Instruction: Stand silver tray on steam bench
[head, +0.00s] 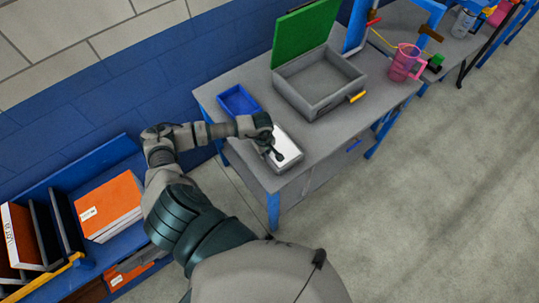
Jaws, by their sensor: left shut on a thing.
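The silver tray (288,148) is a small grey box shape with a pale top. It is at the near left end of the grey bench (345,126), close to its front edge. My left gripper (272,150) is shut on the tray, with the dark fingers over its pale top. The wrist hides the tray's far left part. I cannot tell whether the tray rests fully on the bench top or is held slightly above it. My right gripper is not in view.
A blue tray (238,103) lies behind my gripper. A grey box (318,88) with a raised green lid (302,38) and a pink jug (403,63) stand further right. A blue shelf unit with orange boxes (108,206) is at the left. Floor on the right is clear.

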